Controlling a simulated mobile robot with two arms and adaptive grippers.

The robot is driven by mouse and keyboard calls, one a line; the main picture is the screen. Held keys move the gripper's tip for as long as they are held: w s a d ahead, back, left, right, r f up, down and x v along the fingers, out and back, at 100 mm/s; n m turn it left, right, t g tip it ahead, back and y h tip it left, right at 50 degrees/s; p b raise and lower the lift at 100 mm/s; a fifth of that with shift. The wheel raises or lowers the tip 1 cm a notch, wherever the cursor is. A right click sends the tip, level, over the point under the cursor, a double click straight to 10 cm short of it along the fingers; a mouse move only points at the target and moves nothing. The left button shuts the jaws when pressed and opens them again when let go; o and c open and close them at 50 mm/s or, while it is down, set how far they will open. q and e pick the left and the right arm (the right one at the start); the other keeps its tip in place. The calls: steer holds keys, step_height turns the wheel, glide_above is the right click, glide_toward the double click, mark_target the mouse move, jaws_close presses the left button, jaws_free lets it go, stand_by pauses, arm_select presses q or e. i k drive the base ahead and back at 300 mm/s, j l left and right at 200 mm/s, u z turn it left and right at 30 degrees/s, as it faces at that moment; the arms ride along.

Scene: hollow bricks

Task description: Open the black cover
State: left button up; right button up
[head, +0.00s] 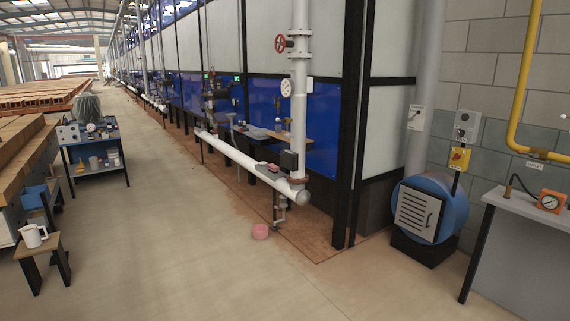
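Neither of my grippers shows in the head view.
A white pipe (240,156) runs low along the blue-panelled wall. A pink bowl (260,231) lies on the floor. A blue drum with a grey slatted door (417,212) and a grey table (515,250) stand at right. A tool cart (95,170) stands left. The middle floor is clear.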

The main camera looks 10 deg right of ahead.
mark_target(285, 159)
steer(key=i+u, duration=0.15)
steer(key=i, duration=1.05)
